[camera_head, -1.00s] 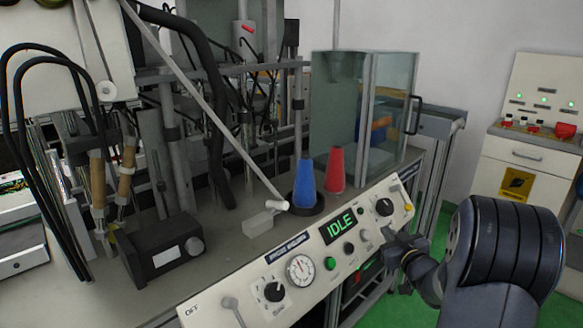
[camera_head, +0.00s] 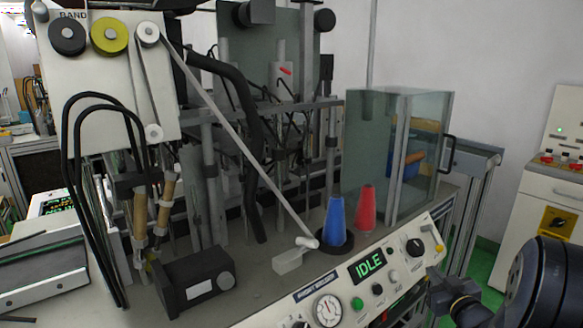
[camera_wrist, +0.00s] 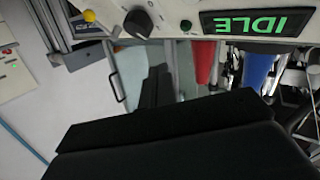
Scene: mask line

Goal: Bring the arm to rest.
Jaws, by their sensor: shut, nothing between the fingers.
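My arm shows at the lower right of the head view, with my gripper (camera_head: 436,284) just in front of the right end of the control panel (camera_head: 330,283). My gripper is shut and holds nothing. In the wrist view its dark fingers (camera_wrist: 158,88) reach up toward the panel, which appears upside down with a green IDLE display (camera_wrist: 257,22). I cannot tell whether the fingertips touch the panel.
A blue cone (camera_head: 336,222) stands in a dark ring; a red cone (camera_head: 366,208) stands beside it. A glass cabinet (camera_head: 420,140) is behind them. A black box (camera_head: 196,282) sits at the left of the bench. A white cabinet (camera_head: 540,190) stands far right.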

